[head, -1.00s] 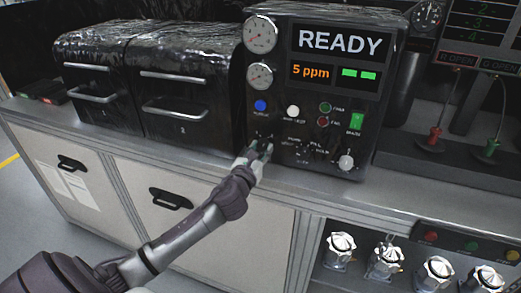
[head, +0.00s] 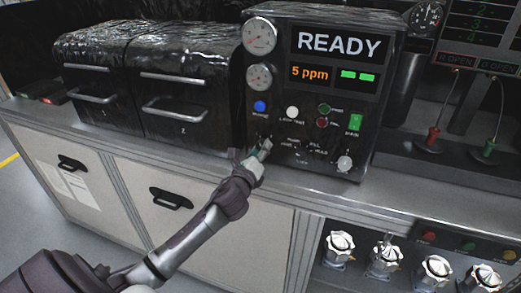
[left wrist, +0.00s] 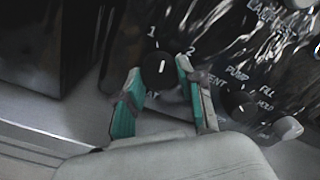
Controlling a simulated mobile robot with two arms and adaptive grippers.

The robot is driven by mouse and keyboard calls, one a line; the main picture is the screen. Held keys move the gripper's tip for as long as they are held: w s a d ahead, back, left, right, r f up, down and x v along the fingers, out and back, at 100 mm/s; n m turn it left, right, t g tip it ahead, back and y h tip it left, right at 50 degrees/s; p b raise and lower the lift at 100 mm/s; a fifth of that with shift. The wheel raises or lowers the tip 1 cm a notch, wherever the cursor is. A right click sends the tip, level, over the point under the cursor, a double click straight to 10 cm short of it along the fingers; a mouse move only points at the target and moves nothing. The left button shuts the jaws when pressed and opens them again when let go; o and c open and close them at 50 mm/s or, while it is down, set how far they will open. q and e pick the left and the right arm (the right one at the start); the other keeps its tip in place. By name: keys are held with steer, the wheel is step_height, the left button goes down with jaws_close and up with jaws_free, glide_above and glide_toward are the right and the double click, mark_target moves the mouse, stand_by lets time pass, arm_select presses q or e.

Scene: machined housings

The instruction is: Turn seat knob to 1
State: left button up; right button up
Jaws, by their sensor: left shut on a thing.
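The seat knob (left wrist: 158,72) is a small round black knob with a white pointer mark. In the left wrist view it has a 1 and a 2 printed above it and a partly covered label below. The mark seems to point up toward the side of the 2, but I cannot tell its exact setting. My left gripper (head: 263,148) reaches the lower left of the black panel (head: 276,103). Its green-padded fingers (left wrist: 158,70) stand on either side of the knob, shut on it. In the head view the gripper hides the knob. My right gripper is not in view.
A second knob (left wrist: 238,103), labelled PUMP, FILL, HOLD and VENT, sits close to the right finger. A pale knob (head: 345,163) is at the panel's lower right. Black drawer units (head: 190,90) stand left. Silver handwheels (head: 385,258) sit below the counter.

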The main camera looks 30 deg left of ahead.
arm_select(q)
steer(key=shift+r+n, duration=0.1)
steer(key=shift+n, duration=1.6)
steer(key=o, duration=1.1)
steer(key=shift+o, duration=0.2)
steer(key=shift+s, duration=0.1)
steer(key=shift+s, duration=0.25)
steer(key=v, duration=1.1)
steer(key=shift+s, duration=0.2)
steer(key=shift+d, duration=0.15)
